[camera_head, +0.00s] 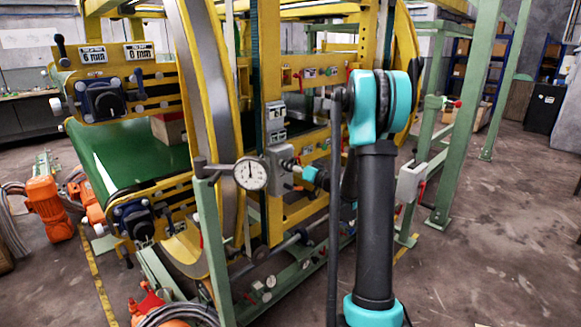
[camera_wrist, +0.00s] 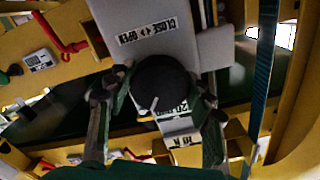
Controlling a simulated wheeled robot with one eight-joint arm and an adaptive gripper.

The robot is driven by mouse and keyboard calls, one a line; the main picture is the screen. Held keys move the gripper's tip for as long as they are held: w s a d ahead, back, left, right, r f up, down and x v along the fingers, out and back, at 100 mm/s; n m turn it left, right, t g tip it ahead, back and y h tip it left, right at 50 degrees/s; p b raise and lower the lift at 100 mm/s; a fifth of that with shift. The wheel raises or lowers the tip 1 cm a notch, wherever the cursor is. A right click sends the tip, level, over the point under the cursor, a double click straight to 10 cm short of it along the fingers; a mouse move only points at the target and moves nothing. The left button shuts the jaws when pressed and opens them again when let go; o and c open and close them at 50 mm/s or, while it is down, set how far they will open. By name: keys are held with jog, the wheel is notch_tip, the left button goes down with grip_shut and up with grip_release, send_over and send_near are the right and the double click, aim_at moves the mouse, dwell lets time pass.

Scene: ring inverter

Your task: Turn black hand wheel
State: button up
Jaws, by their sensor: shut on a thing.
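The black hand wheel (camera_wrist: 160,80) shows in the wrist view as a round dark knob below a "CLOSE OPEN" label (camera_wrist: 153,31) on a grey plate. My gripper (camera_wrist: 158,92) has one finger on each side of the wheel and is shut on it. In the head view my gripper (camera_head: 292,164) is at a grey box (camera_head: 278,178) on the yellow machine frame, just right of a round dial gauge (camera_head: 250,173). The wheel itself cannot be made out there. My arm fills the middle right of that view.
A green post (camera_head: 215,245) holding the gauge stands left of my gripper. A large yellow-and-grey ring (camera_head: 209,75) stands behind it. Green uprights (camera_head: 478,110) stand at the right. Orange motors (camera_head: 45,198) lie at the left. The floor at the right (camera_head: 500,240) is clear.

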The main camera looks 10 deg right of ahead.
jog(key=m, duration=0.5)
jog(key=shift+m, duration=0.4)
jog(key=m, duration=0.4)
jog(key=shift+m, duration=0.4)
jog(key=o, duration=1.2)
jog(key=shift+r, duration=0.1)
jog(key=v, duration=1.2)
jog(key=shift+s+a, duration=0.1)
